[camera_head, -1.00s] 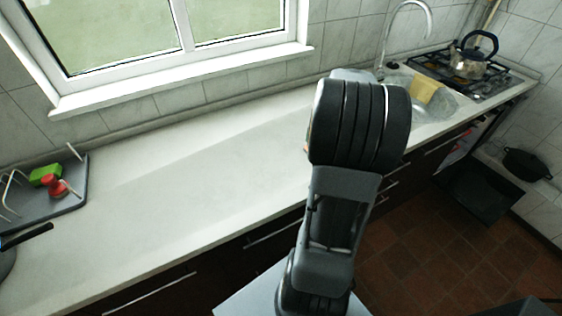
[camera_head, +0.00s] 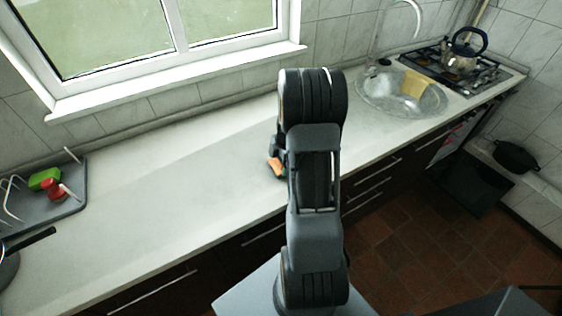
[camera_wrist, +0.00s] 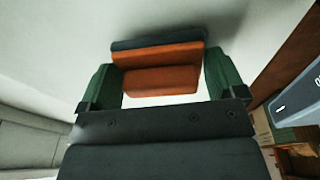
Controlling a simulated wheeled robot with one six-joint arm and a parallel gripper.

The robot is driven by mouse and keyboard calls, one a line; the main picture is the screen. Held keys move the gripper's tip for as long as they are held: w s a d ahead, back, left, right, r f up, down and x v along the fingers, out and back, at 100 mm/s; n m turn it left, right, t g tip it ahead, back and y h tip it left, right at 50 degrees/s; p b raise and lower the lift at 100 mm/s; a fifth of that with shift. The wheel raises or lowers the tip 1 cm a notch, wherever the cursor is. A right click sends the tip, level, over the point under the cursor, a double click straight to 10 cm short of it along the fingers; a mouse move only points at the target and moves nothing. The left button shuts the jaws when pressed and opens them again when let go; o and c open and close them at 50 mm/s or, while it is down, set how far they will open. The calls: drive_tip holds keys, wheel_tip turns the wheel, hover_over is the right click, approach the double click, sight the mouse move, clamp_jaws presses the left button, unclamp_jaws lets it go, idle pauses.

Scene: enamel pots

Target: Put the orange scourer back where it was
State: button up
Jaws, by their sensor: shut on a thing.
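The orange scourer (camera_head: 277,167) shows just left of my arm in the head view, over the worktop near its front edge. In the wrist view the orange scourer (camera_wrist: 160,80) has a dark layer along its far side. It sits between the two green-padded fingers of my gripper (camera_wrist: 162,82), which is shut on it. In the head view my arm hides most of the gripper. I cannot tell whether the scourer touches the worktop.
A grey dish rack (camera_head: 62,207) with a green sponge (camera_head: 44,179) and a red item (camera_head: 53,190) stands at the left. A sink (camera_head: 375,95) with a yellow cloth (camera_head: 414,84) and a hob with a kettle (camera_head: 462,62) are at the right. The worktop (camera_head: 170,180) between is clear.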

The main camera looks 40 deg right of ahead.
drive_tip(key=shift+f, duration=0.5)
drive_tip(key=shift+f, duration=0.1)
drive_tip(key=o, duration=0.7)
